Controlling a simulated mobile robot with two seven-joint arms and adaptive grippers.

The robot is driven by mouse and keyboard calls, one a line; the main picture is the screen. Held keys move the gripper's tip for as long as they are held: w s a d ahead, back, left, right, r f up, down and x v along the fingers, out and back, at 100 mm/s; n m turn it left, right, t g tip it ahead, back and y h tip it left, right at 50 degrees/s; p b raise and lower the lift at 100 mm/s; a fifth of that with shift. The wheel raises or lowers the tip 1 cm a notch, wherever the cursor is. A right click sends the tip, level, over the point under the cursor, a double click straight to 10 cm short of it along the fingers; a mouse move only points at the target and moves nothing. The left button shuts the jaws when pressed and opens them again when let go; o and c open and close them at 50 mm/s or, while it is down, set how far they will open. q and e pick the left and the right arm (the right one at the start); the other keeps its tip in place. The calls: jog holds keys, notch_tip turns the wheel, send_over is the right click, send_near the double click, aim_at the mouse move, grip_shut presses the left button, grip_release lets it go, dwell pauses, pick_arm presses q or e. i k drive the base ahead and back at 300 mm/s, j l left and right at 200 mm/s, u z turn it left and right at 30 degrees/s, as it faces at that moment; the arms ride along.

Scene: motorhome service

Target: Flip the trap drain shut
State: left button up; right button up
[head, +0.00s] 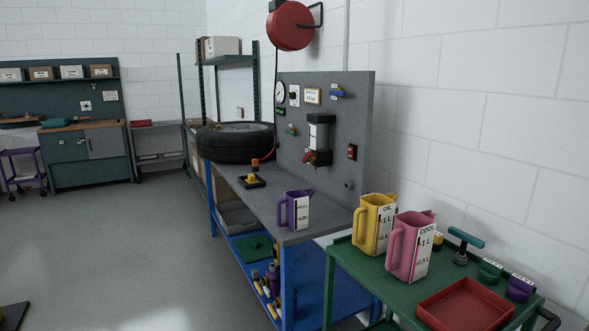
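A trap with a pale cylindrical bowl (319,134) and dark ends is mounted on the grey upright panel (362,110) behind the bench. A small red lever-like part (308,157) sits at its lower left and appears to be the drain. It looks tilted, but it is too small to tell whether it is open or shut. Neither of my grippers is in view.
A purple jug (296,211) stands on the grey bench in front of the panel, and a tyre (236,141) lies at the bench's far end. A green cart (350,267) at front right carries yellow (373,225) and pink (409,248) jugs and a red tray (464,304). Floor at left is mostly clear.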

aim_at(307, 160)
jog(key=i+j+z, duration=0.1)
jog(key=i, duration=0.3)
jog(key=i+j+z, duration=0.1)
jog(key=i+j, duration=1.1)
jog(key=i+j+z, duration=0.15)
jog(key=i+j, duration=0.4)
jog(key=i+j+z, duration=0.1)
jog(key=i+j, duration=0.45)
jog(key=j, duration=0.25)
